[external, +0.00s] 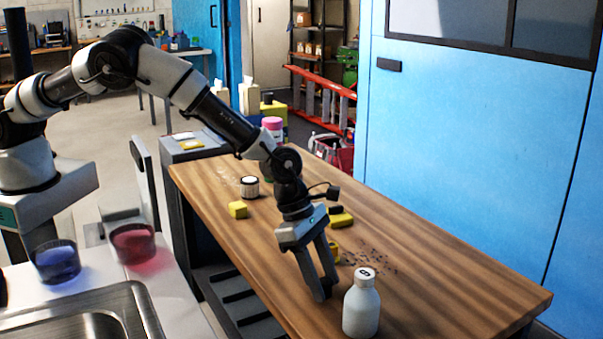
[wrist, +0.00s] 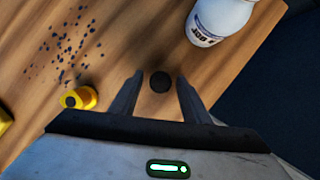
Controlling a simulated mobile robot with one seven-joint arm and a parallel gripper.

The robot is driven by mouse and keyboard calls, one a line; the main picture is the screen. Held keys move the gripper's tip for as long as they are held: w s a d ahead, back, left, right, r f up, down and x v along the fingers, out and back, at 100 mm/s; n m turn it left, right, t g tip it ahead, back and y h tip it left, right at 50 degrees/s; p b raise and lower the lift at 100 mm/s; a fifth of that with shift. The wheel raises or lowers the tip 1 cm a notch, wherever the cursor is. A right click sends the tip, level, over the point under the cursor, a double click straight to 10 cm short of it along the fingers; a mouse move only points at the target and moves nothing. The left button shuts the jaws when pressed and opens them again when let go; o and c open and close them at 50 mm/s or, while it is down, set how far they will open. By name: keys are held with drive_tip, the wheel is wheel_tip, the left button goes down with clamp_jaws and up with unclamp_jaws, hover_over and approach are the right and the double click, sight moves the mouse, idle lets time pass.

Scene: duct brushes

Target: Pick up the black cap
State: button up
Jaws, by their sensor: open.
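The black cap (wrist: 160,82) is a small dark round disc on the wooden tabletop. In the wrist view it lies between my two fingertips, with bare wood showing on both sides of it. My gripper (external: 326,289) is open and points down near the front of the table. In the wrist view my gripper (wrist: 160,78) shows two spread fingers with nothing held. In the external view I cannot make out the cap; the fingers seem to hide it.
A white bottle (external: 361,307) stands close to my gripper, at upper right in the wrist view (wrist: 215,20). A yellow piece (wrist: 79,98) and dark specks (wrist: 68,50) lie left of the fingers. A yellow block (external: 238,210) and white jar (external: 249,188) sit farther back.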

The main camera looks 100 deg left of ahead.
drive_tip(key=c, duration=1)
